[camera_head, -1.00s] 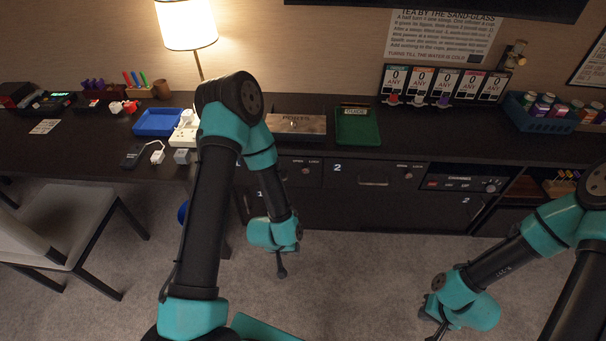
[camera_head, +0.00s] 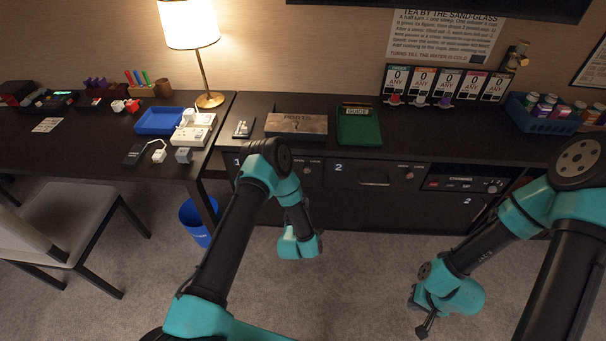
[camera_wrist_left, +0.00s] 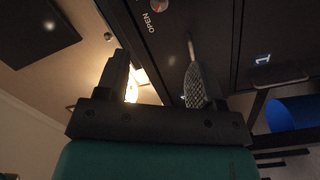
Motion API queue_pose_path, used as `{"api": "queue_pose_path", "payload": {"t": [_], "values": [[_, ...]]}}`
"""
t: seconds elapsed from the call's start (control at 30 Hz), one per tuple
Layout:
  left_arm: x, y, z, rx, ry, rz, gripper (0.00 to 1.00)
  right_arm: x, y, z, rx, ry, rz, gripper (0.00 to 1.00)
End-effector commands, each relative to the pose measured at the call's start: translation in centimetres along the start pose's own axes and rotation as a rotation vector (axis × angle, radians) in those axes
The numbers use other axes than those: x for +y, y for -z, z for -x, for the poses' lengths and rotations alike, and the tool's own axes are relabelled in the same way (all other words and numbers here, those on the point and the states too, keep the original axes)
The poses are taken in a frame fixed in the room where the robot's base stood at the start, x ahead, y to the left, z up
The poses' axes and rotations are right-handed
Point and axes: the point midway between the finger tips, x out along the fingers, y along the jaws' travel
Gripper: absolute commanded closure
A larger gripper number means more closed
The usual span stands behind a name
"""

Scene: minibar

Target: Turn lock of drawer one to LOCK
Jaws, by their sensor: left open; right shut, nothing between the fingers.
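Drawer one (camera_head: 258,205), marked 1, is the left drawer under the counter and is largely hidden by my left arm. Its lock (camera_head: 307,171) is a small round knob below OPEN and LOCK labels; which way it points is too small to tell. In the left wrist view, a knob (camera_wrist_left: 160,5) with a red mark shows at the top edge, partly cut off, beside the word OPEN. My left gripper (camera_wrist_left: 157,70) is open and empty, its fingertips apart from the knob. In the head view its fingers are hidden behind my wrist. My right gripper (camera_head: 425,326) is shut and empty, low over the carpet.
Drawer two (camera_head: 372,190), with its own lock (camera_head: 409,175), is to the right. A channel panel (camera_head: 463,184) is further right. A blue bin (camera_head: 194,222) stands at the left. A wooden box (camera_head: 297,124) and green guide (camera_head: 358,126) lie on the counter.

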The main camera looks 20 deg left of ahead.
Motion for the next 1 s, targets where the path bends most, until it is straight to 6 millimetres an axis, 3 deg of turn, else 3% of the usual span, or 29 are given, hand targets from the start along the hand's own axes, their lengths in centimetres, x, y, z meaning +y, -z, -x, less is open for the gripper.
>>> {"api": "queue_pose_path", "payload": {"t": [0.47,0.67,1.0], "values": [[0.0,0.0,-0.8,0.001,-0.001,0.0,0.39,0.0,0.0,0.0,0.0,0.0,0.0,1.0],[0.1,0.1,-3.2,0.003,-0.002,-0.001,0.39,0.0,0.0,0.0,0.0,0.0,0.0,1.0],[0.1,0.1,-8.9,0.002,-0.002,-0.001,0.39,0.0,0.0,0.0,0.0,0.0,0.0,1.0]]}}
